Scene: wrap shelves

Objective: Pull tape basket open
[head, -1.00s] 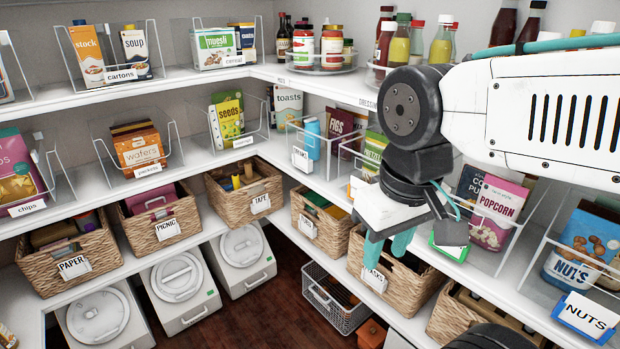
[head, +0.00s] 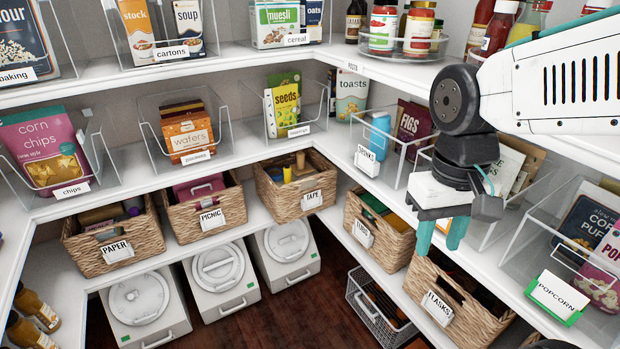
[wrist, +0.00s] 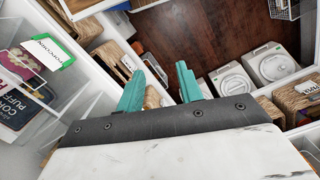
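The tape basket (head: 270,201) is a woven wicker basket with a white TAPE label (head: 312,200) on its front. It stands on the lower shelf near the inner corner, right of the picnic basket, with yellow and other items inside. My gripper (head: 441,234) has teal fingers and hangs at the right of the head view, over the right-hand lower shelf and well apart from the tape basket. The wrist view shows the gripper (wrist: 168,88) with its fingers apart and nothing between them. I cannot tell which wicker basket in the wrist view is the tape one.
The picnic basket (head: 181,220) and paper basket (head: 75,243) stand to the left. White lidded bins (head: 285,268) and a wire basket (head: 362,313) stand below. Open dark wood floor (head: 290,310) lies between the shelves.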

